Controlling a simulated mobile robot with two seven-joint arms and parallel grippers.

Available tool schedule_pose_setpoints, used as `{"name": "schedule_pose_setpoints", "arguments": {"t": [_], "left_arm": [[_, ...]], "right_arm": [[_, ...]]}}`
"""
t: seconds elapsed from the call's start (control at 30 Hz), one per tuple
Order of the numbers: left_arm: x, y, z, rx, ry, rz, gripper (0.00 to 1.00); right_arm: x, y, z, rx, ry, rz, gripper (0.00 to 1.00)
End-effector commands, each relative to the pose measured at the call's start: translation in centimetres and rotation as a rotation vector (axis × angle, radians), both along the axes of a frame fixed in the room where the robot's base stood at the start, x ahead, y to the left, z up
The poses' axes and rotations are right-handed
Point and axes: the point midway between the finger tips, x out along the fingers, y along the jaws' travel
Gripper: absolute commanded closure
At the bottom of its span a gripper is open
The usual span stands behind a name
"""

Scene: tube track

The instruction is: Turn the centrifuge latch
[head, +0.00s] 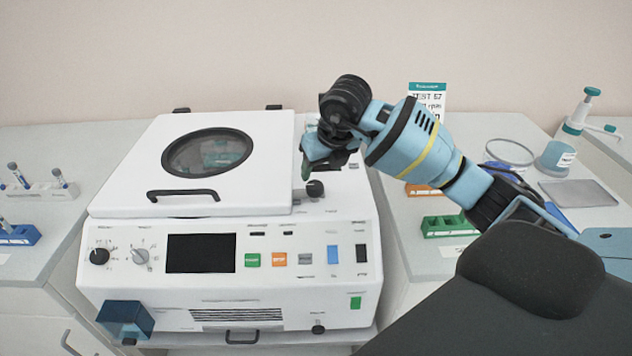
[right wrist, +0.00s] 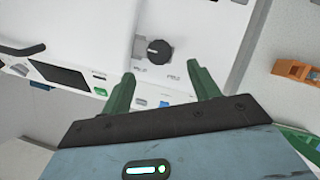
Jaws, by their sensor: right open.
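The white centrifuge (head: 230,262) stands in the middle of the head view. Its lid (head: 255,140), with a round window and a black handle, is down. The black latch knob (head: 315,188) is on the top deck right of the lid; it also shows in the right wrist view (right wrist: 158,51) on a grey plate. My right gripper (head: 310,172) is above the knob in the head view. In the right wrist view its green fingers (right wrist: 160,82) are open and empty, with the knob beyond them, between their tips and apart from them. My left gripper is not in view.
A green rack (head: 447,226), an orange rack (right wrist: 297,70) and a pump bottle (head: 562,150) stand on the right bench. Tube racks (head: 42,190) stand on the left bench. A translucent blue box (head: 125,318) is at the centrifuge's lower left front.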

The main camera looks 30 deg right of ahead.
Motion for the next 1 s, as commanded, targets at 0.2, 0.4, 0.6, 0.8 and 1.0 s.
{"name": "schedule_pose_setpoints", "arguments": {"t": [0.2,0.4,0.6,0.8,1.0], "left_arm": [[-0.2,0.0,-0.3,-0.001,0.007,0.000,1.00],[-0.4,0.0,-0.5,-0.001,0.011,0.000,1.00],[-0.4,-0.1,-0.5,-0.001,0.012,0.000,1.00],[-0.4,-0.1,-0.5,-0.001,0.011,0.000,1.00],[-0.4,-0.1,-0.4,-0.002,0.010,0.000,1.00]], "right_arm": [[1.1,0.0,-3.2,0.002,0.006,0.000,0.39],[2.2,-0.1,-5.6,0.002,0.005,0.002,0.39],[2.6,-0.2,-6.6,0.001,0.003,0.001,0.39],[2.6,-0.2,-6.6,0.002,0.001,0.002,0.39],[2.6,-0.2,-6.6,0.002,0.001,0.002,0.57]]}}
